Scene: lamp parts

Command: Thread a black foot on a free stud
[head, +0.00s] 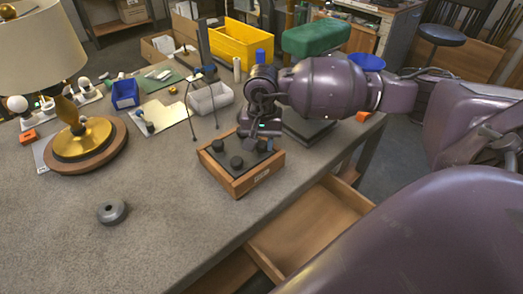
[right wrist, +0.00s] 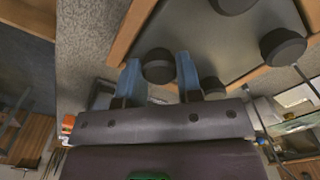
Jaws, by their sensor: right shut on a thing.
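A shallow wooden box (head: 262,176) with a dark grey panel (head: 228,170) stands near the table's front edge. Several round black feet stand on the panel, one of them near its front (head: 237,161). In the right wrist view one foot (right wrist: 158,72) sits between the two blue fingers of my right gripper (right wrist: 160,78), which is shut on it close to the wooden rim. Other feet show to the right (right wrist: 283,47) and at the top (right wrist: 235,4). In the head view my right gripper (head: 258,136) is low over the box's back side. I cannot make out bare studs. My left gripper is not in view.
A lamp (head: 84,138) with a cream shade stands at the left. A grey ring-shaped part (head: 112,211) lies on the open table. A white bin (head: 210,98), a blue bin (head: 125,94) and a yellow crate (head: 242,45) stand behind. An open drawer (head: 310,225) juts out below the front edge.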

